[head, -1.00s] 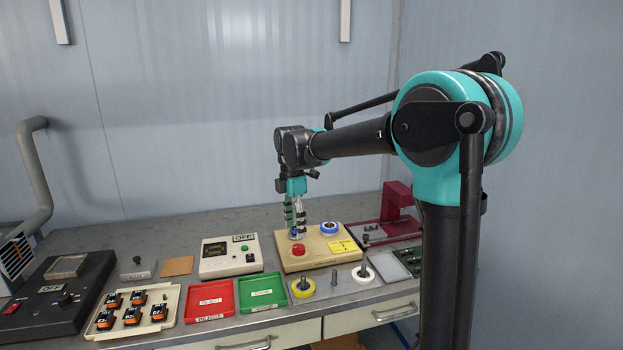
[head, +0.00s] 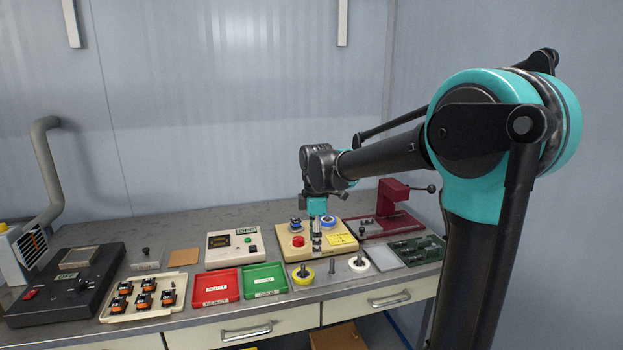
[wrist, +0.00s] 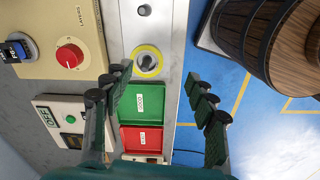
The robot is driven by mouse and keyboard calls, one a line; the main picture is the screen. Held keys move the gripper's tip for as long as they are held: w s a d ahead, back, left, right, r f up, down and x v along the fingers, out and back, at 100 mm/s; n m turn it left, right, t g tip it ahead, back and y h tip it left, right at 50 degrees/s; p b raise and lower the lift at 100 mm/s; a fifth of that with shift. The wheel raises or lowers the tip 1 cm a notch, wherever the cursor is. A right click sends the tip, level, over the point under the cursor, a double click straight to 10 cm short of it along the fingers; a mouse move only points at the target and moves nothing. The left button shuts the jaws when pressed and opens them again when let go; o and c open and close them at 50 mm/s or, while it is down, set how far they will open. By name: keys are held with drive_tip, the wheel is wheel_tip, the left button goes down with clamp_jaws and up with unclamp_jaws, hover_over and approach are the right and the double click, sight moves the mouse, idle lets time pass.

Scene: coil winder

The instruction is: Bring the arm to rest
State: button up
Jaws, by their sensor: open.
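My gripper (head: 316,250) hangs from my arm, pointing down, in front of the right half of the beige coil winder (head: 290,252) in the head view. In the wrist view my gripper (wrist: 160,85) has its two fingers wide apart with nothing between them. The winder has a red knob (wrist: 68,54). A dark and blue part (wrist: 18,50) sits on the winder beside the knob, apart from my fingers. The winder's right part is partly hidden behind my gripper in the head view.
Yellow (head: 303,275) and white (head: 358,264) spools stand at the bench front. Red (head: 214,301) and green (head: 265,291) trays lie to the left. A red press (head: 392,198) stands at the back right. A wooden barrel (wrist: 262,35) stands off the bench.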

drive_tip(key=s+d+f+m+t, duration=0.4)
drive_tip(key=s+d+f+m, duration=1.1)
drive_tip(key=s+d+m, duration=0.3)
drive_tip(key=shift+m, duration=0.5)
